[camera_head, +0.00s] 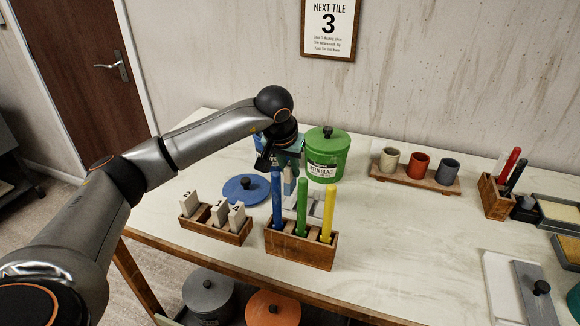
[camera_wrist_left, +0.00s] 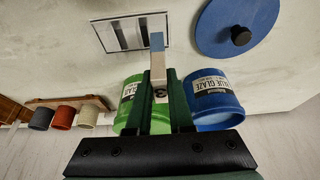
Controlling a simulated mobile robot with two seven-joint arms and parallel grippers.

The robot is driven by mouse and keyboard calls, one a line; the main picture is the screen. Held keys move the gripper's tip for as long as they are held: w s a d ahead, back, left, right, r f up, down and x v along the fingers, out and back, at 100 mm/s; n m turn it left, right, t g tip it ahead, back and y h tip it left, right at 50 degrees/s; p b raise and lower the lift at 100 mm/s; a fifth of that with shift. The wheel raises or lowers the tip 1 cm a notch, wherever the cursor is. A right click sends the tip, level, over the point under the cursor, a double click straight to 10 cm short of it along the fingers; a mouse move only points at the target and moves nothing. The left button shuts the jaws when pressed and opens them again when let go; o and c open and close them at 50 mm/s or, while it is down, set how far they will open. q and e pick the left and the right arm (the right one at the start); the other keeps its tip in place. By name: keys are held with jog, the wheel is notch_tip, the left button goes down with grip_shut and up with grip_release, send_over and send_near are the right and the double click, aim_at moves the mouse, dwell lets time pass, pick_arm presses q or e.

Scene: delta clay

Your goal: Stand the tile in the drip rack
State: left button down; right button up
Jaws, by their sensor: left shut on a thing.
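My left gripper (camera_head: 283,160) is shut on a pale tile (camera_head: 288,181), which hangs down from the jaws above the table. The tile also shows in the left wrist view (camera_wrist_left: 158,68), marked 3, with its far end coloured blue. The white drip rack (camera_head: 313,207) with dark slots stands on the table, partly hidden behind the wooden tool holder. In the left wrist view the rack (camera_wrist_left: 114,37) lies beyond the tile, and the blue end overlaps its right edge. The slots I can see look empty. My right gripper is not in view.
A wooden box (camera_head: 230,236) holds several numbered tiles. A tool holder (camera_head: 300,252) holds upright blue, green and yellow sticks. A blue lid (camera_head: 236,190) lies flat. The blue glaze bucket (camera_wrist_left: 212,98) and lidded green bucket (camera_head: 323,168) stand close by. A wall sign (camera_head: 329,25) reads "Next tile 3".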

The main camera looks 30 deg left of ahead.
pick_arm(q)
jog(key=shift+f+b, duration=0.95)
jog(key=shift+f, duration=0.85)
dwell(0.4)
jog(key=c, duration=0.7)
grip_release()
jog(key=shift+c, duration=0.2)
jog(key=shift+r, duration=0.1)
jog(key=shift+r+p, duration=2.85)
jog(key=shift+r, duration=0.6)
